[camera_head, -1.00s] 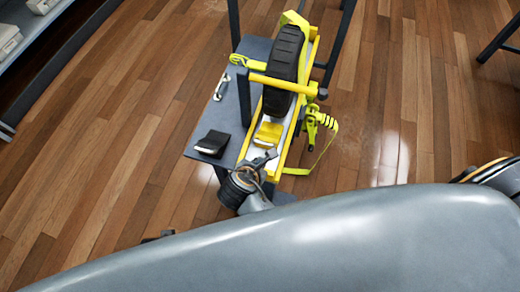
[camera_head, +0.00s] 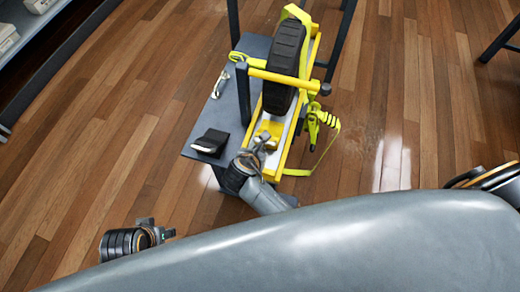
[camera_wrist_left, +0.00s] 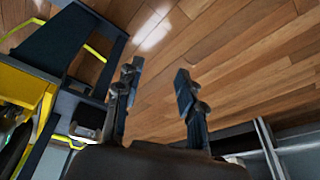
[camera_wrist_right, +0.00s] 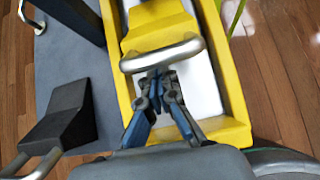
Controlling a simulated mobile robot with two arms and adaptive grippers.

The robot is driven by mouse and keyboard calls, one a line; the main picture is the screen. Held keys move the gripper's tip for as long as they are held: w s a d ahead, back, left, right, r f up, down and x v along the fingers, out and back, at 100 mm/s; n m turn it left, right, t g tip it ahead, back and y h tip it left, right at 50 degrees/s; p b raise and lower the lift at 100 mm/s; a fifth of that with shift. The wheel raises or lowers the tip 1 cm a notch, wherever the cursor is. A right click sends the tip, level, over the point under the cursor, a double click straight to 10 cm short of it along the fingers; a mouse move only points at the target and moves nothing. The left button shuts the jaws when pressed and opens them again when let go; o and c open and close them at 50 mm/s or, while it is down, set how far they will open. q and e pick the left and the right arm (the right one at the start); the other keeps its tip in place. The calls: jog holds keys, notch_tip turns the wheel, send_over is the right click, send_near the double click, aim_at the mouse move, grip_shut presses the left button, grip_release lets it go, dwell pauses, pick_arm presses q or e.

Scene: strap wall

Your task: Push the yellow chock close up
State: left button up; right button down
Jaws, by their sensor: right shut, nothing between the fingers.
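The yellow chock (camera_head: 272,127) sits in the yellow-edged tray (camera_head: 292,135), near the black tyre (camera_head: 285,50). In the right wrist view the chock (camera_wrist_right: 155,22) has a curved metal handle (camera_wrist_right: 162,54) facing me. My right gripper (camera_wrist_right: 155,82) is shut and empty, with its fingertips right at the handle; I cannot tell whether they touch. In the head view my right gripper (camera_head: 264,138) hides part of the chock. My left gripper (camera_wrist_left: 157,85) has its fingers apart, with nothing between them, away from the stand.
A black chock (camera_head: 211,142) with a metal handle lies on the grey table (camera_head: 196,154) left of the tray. A yellow bar (camera_head: 284,79) crosses by the tyre. A yellow-green strap and ratchet (camera_head: 314,122) hang at the right. Open wooden floor lies around.

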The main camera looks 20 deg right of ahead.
aim_at(270, 126)
pick_arm(q)
jog(key=shift+r, duration=0.5)
pick_arm(e)
jog(key=shift+w+d+f, duration=0.15)
jog(key=shift+w+f, duration=0.05)
jog(key=shift+f, duration=0.05)
pick_arm(q)
jog(key=shift+f, duration=0.1)
pick_arm(e)
jog(key=shift+w, duration=0.1)
